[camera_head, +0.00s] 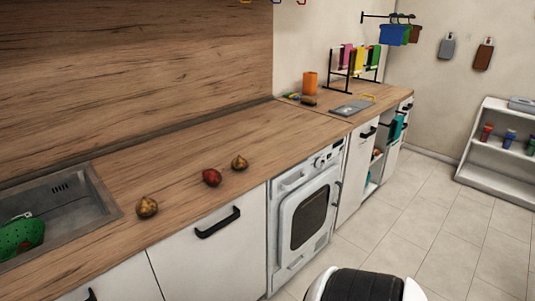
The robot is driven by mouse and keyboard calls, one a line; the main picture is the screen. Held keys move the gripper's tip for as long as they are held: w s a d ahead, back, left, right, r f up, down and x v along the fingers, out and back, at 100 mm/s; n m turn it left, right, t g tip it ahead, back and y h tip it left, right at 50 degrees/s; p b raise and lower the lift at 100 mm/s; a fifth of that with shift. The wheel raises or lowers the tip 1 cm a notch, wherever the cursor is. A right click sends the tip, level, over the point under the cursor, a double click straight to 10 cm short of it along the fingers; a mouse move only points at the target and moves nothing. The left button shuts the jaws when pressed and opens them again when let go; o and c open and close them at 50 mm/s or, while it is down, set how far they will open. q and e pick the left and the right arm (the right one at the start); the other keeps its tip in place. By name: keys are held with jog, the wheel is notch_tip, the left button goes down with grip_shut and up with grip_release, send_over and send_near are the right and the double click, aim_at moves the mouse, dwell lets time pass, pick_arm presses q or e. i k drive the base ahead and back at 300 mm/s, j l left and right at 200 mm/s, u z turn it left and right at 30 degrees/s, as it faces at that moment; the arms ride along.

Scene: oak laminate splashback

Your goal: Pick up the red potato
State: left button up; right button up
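The red potato (211,177) lies on the wooden countertop (190,210), near its front edge. It sits between two brown-yellow potatoes: one (147,207) to its left and nearer, one (239,163) to its right and farther back. The three are apart from each other. Neither of my grippers shows in the head view.
A sink (75,209) with a green colander (20,236) is at the left. A white oven-like appliance (305,212) and handled cabinets are below the counter. An orange cup (310,82) and a rack stand at the far end. The floor (440,230) at right is clear.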

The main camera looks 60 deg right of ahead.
aim_at(212, 176)
jog(key=z, duration=1.6)
